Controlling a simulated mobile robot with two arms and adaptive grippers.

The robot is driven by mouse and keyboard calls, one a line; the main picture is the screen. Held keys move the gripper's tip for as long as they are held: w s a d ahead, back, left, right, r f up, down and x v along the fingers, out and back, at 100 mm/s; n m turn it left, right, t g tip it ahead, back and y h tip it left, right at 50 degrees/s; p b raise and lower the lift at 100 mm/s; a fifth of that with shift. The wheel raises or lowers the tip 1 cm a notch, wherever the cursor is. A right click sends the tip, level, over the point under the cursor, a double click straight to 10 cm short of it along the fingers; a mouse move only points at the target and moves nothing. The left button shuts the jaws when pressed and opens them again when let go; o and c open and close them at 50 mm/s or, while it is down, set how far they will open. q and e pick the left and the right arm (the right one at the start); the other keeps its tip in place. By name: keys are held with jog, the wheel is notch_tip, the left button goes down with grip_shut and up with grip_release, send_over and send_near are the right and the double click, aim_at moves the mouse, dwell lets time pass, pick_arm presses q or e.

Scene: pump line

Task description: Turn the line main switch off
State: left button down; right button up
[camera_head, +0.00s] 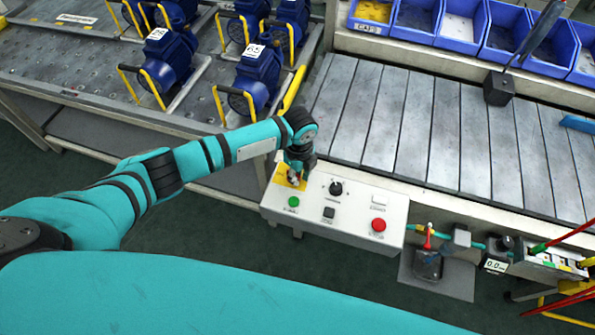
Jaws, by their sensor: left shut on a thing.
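A grey-white control box (268,208) stands in front of the slatted conveyor. A yellow plate (279,181) sits at its upper left corner, where the line main switch appears to be. My left gripper (294,177) points down over this plate and is shut on the switch handle. The gripper covers the handle, so its angle cannot be told. My right gripper is not in view.
Blue pumps (256,80) stand behind left. The slatted conveyor (425,130) is mostly clear.

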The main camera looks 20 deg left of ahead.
pick_arm(q)
jog(key=shift+w+r+n+p, duration=0.15)
jog(key=shift+n+p, duration=0.15)
jog(key=shift+n, duration=0.45)
jog(key=shift+w+f+n+p, duration=0.15)
jog(key=shift+n+p, duration=0.2)
jog(key=shift+n, duration=0.45)
jog(key=shift+w+r+n+p, duration=0.15)
jog(key=shift+n+p, duration=0.15)
jog(key=shift+n, duration=0.45)
jog(key=c, duration=1.3)
grip_release()
jog(key=shift+d+r, duration=0.1)
jog(key=shift+r, duration=0.15)
notch_tip(320, 180, up, 11)
jog(key=shift+r, duration=0.2)
